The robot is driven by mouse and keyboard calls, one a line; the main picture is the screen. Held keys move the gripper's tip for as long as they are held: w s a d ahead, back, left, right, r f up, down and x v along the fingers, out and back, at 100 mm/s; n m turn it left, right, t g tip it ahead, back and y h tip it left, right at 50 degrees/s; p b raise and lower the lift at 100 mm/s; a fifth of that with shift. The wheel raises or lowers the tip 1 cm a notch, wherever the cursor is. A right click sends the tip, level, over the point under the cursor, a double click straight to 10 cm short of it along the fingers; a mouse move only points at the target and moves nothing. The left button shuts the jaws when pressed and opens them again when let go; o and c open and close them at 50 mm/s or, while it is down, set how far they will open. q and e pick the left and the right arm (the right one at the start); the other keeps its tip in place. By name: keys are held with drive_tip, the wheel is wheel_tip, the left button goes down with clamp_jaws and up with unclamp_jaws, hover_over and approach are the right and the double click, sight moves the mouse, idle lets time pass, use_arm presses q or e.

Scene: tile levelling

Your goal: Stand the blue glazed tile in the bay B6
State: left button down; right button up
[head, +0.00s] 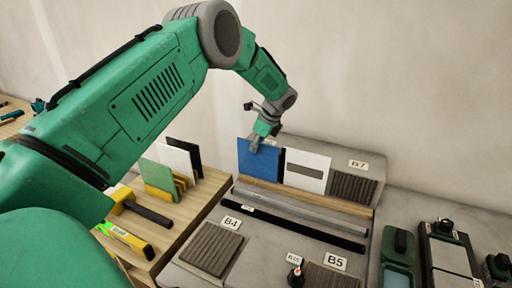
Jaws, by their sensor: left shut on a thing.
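The blue glazed tile (259,163) is upright at the back of the grey fixture, left of a white panel with a grey bar (306,172). My left gripper (256,144) reaches down from above and is shut on the tile's top edge. The tile's lower edge is close to the wooden ledge (300,197); I cannot tell whether it touches. No B6 label is readable; the part behind the tile is hidden. Labels B7 (359,163), B4 (230,222) and B5 (335,261) show. My right gripper is not in view.
A rack (181,184) holds green, white and black tiles on the left wooden table. A dark-handled tool (147,213) and a yellow level (126,240) lie near it. Ribbed pads (211,249) and a small bottle (296,275) are in front. Dark green tools (398,255) stand at right.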

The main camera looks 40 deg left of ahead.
use_arm(q)
drive_tip(key=shift+w+d+r, duration=0.2)
drive_tip(key=shift+d, duration=0.1)
drive_tip(key=shift+a+f, duration=0.1)
drive_tip(key=shift+a, duration=0.2)
drive_tip(key=shift+w+d+f, duration=0.1)
drive_tip(key=shift+d, duration=0.05)
idle(1.2)
drive_tip(key=c, duration=1.6)
unclamp_jaws()
wheel_tip(320, 180, up, 6)
drive_tip(key=p, duration=0.5)
drive_tip(key=shift+p, duration=0.3)
